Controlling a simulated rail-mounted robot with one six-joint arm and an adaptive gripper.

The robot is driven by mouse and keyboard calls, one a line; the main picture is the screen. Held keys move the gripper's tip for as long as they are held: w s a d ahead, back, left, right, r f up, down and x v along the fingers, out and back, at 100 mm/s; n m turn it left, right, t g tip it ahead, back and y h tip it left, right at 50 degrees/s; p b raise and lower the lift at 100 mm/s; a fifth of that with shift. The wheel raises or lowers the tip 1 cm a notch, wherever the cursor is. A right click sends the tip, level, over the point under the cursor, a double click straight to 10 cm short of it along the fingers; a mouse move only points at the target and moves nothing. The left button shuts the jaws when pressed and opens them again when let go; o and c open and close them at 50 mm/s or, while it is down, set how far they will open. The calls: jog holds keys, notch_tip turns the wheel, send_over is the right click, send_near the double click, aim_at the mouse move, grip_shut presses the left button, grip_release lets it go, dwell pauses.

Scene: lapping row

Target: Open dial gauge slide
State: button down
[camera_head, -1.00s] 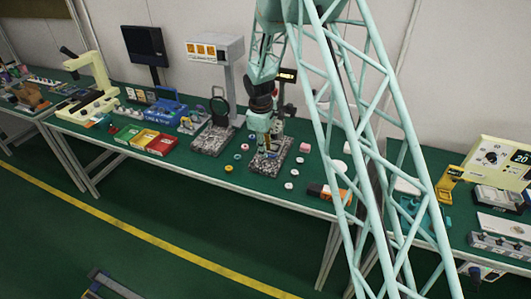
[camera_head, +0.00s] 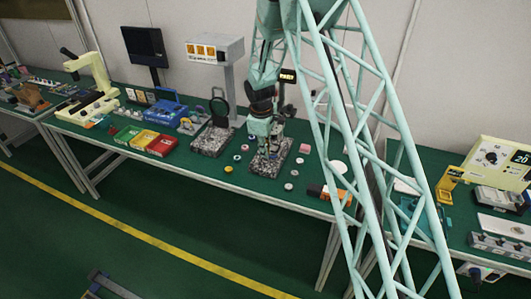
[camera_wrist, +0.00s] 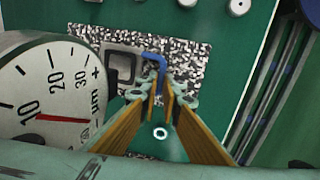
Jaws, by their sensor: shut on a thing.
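The dial gauge (camera_wrist: 45,90) fills the left of the wrist view, its white face marked in µm with a red needle near 10. Its speckled granite base (camera_wrist: 185,50) lies behind. A blue hooked lever (camera_wrist: 154,60) stands between my fingertips. My gripper (camera_wrist: 163,95) is shut on this lever, its two yellow-brown fingers close together. In the head view my gripper (camera_head: 265,147) is low over the granite base (camera_head: 284,150), and my arm hides most of the gauge. The slide itself is not clearly visible.
A second granite stand (camera_head: 212,140) with a black ring is to the left. Small round pieces (camera_head: 289,187) lie around the base. Red, yellow and green boxes (camera_head: 162,145) stand farther left. An orange-black item (camera_head: 328,193) is near the front edge at right.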

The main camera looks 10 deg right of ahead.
jog(key=shift+s+a+f, duration=0.1)
jog(key=shift+s, duration=0.05)
jog(key=shift+s, duration=0.15)
jog(key=s+a+b, duration=0.1)
jog(key=s+a, duration=0.1)
jog(key=s, duration=0.1)
jog(key=s+a+b, duration=0.1)
jog(key=s+a, duration=0.1)
jog(key=s, duration=0.1)
jog(key=s+a+b, duration=0.1)
jog(key=s+a, duration=0.1)
jog(key=s, duration=0.1)
jog(key=shift+s+a+f, duration=0.1)
jog(key=shift+f, duration=0.1)
jog(key=c, duration=3)
grip_release()
jog(key=shift+o, duration=0.9)
jog(key=shift+r, duration=0.1)
jog(key=shift+w+r, duration=0.2)
jog(key=shift+w, duration=0.05)
notch_tip(320, 180, up, 12)
jog(key=s+a, duration=0.1)
jog(key=shift+s+f, duration=0.25)
jog(key=shift+s, duration=0.15)
